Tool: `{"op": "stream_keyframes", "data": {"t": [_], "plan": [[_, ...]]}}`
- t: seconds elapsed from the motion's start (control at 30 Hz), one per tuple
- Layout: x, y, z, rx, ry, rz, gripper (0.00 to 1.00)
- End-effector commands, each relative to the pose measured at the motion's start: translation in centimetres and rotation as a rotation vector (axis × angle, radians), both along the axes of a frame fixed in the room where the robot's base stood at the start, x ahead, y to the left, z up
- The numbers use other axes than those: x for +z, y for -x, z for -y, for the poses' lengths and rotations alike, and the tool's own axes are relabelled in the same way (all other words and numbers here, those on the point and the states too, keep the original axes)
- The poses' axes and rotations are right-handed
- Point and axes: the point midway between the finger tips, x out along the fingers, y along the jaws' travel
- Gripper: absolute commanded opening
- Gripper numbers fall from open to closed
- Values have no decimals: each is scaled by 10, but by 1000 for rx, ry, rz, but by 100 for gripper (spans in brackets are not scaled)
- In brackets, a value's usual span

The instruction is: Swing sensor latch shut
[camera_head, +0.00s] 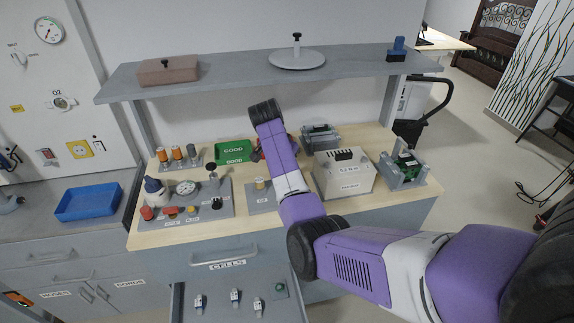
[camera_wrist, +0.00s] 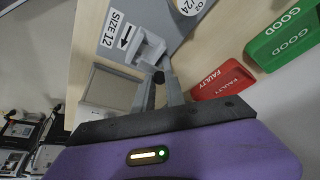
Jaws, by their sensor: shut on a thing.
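In the wrist view my gripper (camera_wrist: 160,82) is shut on a small dark knob (camera_wrist: 158,76) at its fingertips. The knob is at the near end of a pale grey bracket (camera_wrist: 150,50), which looks like the latch part. The bracket sits on a grey plate (camera_wrist: 180,32) with a "SIZE 12" label and an arrow. I cannot tell how far the latch stands open, as the fingers cover part of it. In the head view my own arm hides the gripper and this spot.
A red "FAULTY" tray (camera_wrist: 222,80) lies close right of the fingers, with a green "GOOD" tray (camera_wrist: 284,36) beyond. A grey shelf (camera_head: 225,73) spans above the wooden worktop (camera_head: 240,222). A beige box (camera_head: 342,180) stands right of my arm. An open drawer (camera_head: 238,285) is below.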

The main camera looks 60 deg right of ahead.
Motion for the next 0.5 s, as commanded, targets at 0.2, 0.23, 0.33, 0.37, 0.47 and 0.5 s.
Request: {"op": "stream_keyframes", "data": {"t": [0.2, 0.23, 0.33, 0.37, 0.47, 0.5], "plan": [[1, -1, 0, -13, 2, 2, 0], [1, -1, 0, -13, 2, 2, 0], [1, -1, 0, -12, 2, 2, 0], [1, -1, 0, -12, 2, 2, 0], [1, -1, 0, -12, 2, 3, 0], [1, -1, 0, -12, 2, 3, 23]]}}
